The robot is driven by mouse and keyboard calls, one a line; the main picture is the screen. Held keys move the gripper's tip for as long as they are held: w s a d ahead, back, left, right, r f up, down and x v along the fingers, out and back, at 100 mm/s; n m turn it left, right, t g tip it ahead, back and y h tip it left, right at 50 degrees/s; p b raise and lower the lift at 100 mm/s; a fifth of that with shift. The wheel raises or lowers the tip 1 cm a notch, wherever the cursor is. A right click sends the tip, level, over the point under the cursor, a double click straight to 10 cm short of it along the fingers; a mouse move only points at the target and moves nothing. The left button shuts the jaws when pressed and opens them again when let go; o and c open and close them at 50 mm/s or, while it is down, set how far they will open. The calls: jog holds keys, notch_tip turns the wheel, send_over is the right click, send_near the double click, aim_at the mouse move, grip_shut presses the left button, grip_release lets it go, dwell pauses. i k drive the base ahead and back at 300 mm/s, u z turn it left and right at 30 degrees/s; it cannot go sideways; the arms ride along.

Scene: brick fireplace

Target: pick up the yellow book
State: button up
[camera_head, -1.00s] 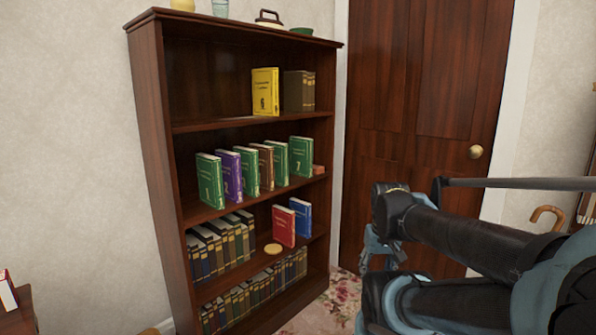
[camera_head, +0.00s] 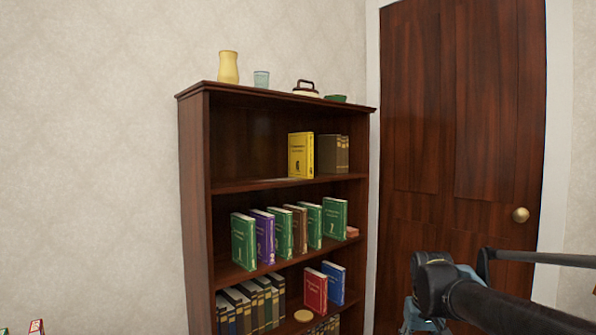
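The yellow book (camera_head: 300,156) stands upright on the top shelf of the dark wooden bookcase (camera_head: 196,210). Its front cover faces outward. Brown books (camera_head: 334,154) stand just to its right. My arm shows at the lower right, in front of the door and well apart from the bookcase. My gripper's fingers cannot be made out clearly there, so I cannot tell whether it is open or shut.
Green (camera_head: 243,241), purple (camera_head: 262,236) and other books fill the middle shelf. A red book (camera_head: 315,290) and a blue book (camera_head: 333,283) stand lower. A yellow vase (camera_head: 228,67) stands on top. A closed door (camera_head: 440,130) is to the right.

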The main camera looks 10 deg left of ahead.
aim_at(300, 144)
jog(key=z, duration=1.05)
jog(key=k, duration=1)
jog(key=u, duration=1)
jog(key=i, duration=1)
jog(key=z, duration=0.05)
